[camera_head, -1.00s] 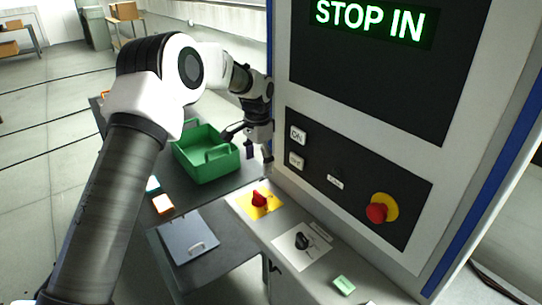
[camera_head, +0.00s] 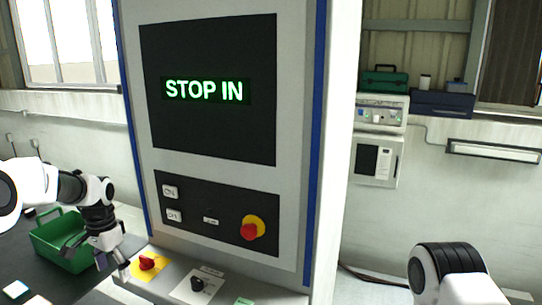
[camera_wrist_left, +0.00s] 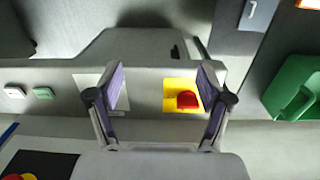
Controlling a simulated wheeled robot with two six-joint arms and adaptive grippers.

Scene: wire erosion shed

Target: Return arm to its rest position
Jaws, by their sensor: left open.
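My left arm comes in from the left in the head view. Its gripper (camera_head: 113,266) is beside the left end of the machine's ledge, close to a red rotary switch on a yellow plate (camera_head: 147,263). In the left wrist view the gripper (camera_wrist_left: 162,88) has its two fingers wide apart with nothing held between them. The red switch (camera_wrist_left: 187,99) appears between the fingers there, near the right finger. Part of my right arm (camera_head: 445,272) shows at the lower right of the head view; its gripper is out of view.
The machine cabinet (camera_head: 290,150) reads "STOP IN" and has a red emergency button (camera_head: 249,231) on yellow. A black knob (camera_head: 197,284) sits on the ledge. A green bin (camera_head: 62,240) stands left on a dark table. A green toolbox (camera_head: 384,80) is at the back right.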

